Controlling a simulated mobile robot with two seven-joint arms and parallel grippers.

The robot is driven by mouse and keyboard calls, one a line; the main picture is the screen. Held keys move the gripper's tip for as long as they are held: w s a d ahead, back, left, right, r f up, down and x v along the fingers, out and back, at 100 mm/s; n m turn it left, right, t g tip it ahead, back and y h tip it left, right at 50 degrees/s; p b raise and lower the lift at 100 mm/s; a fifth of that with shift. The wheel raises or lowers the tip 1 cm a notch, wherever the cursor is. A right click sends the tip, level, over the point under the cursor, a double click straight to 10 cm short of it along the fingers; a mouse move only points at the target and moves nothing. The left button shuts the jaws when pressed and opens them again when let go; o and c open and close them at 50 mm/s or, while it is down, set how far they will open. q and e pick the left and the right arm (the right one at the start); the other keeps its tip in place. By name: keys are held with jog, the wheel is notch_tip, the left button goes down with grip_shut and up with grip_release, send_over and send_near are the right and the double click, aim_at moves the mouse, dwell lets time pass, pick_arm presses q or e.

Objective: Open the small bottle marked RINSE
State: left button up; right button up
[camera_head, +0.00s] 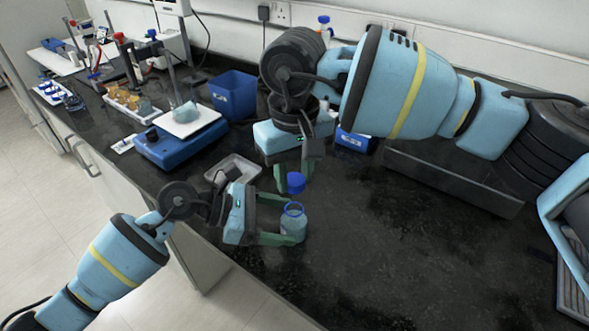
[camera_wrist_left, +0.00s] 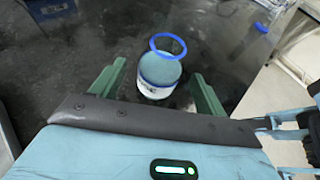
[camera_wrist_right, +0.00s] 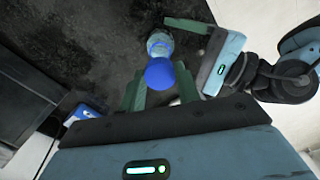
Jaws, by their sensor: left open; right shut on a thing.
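The small bottle (camera_head: 293,224) stands upright on the dark bench, with an open neck ringed in blue and a pale label; I cannot read its marking. The left wrist view shows its blue neck ring and body (camera_wrist_left: 158,78). My left gripper (camera_head: 284,219) is open, its green fingers on either side of the bottle. The blue cap (camera_head: 296,182) is off the bottle, just above its neck. My right gripper (camera_head: 293,178) is shut on the cap, which also shows between its fingers in the right wrist view (camera_wrist_right: 159,74) and partly hides the bottle.
A shallow metal tray (camera_head: 234,170) lies left of the bottle near the bench edge. Behind are a blue scale (camera_head: 180,142), a blue bin (camera_head: 233,94) and a blue box (camera_head: 352,141). The bench to the right of the bottle is clear.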

aim_at(294, 179)
pick_arm(q)
jog(key=b+v, duration=0.1)
jog(key=v, duration=0.6)
jog(key=shift+a, duration=0.4)
pick_arm(e)
notch_tip(294, 179, down, 3)
jog(key=shift+r, duration=0.15)
pick_arm(q)
jog(key=shift+s+a+r, duration=0.1)
jog(key=shift+a+r, duration=0.25)
jog(key=shift+a, duration=0.2)
